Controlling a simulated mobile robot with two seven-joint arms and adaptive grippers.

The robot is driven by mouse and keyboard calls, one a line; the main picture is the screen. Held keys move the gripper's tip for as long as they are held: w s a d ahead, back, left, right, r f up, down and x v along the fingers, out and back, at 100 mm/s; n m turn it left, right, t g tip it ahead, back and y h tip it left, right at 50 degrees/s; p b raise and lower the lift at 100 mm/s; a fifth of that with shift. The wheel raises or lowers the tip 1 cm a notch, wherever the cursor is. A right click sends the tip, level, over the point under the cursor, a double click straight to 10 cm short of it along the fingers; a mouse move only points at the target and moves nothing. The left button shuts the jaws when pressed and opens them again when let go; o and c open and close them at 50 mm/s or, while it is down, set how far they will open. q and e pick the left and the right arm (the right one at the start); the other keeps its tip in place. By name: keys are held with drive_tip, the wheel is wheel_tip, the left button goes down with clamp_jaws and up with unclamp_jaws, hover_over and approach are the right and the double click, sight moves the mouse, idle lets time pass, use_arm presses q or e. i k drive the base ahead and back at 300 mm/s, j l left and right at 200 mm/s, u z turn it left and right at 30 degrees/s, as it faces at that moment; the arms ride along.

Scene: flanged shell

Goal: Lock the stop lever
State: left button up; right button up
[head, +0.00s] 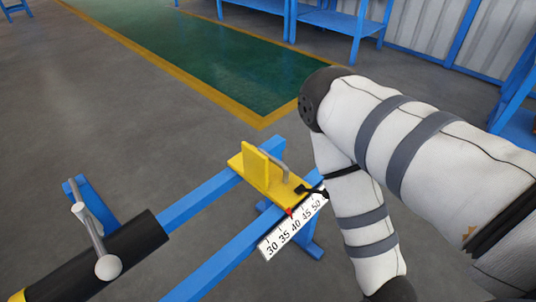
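The yellow stop (258,167) sits across the blue rails near the picture's middle, with an upright yellow plate on it. A grey bent lever (276,158) stands at its far side. Its lower end is near a small black part (306,190) at the stop's right end. This part is partly behind my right forearm; I cannot tell whether it is a gripper tip or part of the stop. The rest of my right gripper is hidden or out of frame. Whether the lever is locked cannot be told. My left gripper is not in view.
A white number scale (293,226) lies along the near rail (225,264), with a red pointer (290,212) by the stop. A black roller-like part with a grey ball-ended handle (108,266) is at lower left. My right arm covers the right side. Floor behind the rails is clear.

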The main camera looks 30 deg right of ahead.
sight(300, 188)
drive_tip(key=z, duration=1.45)
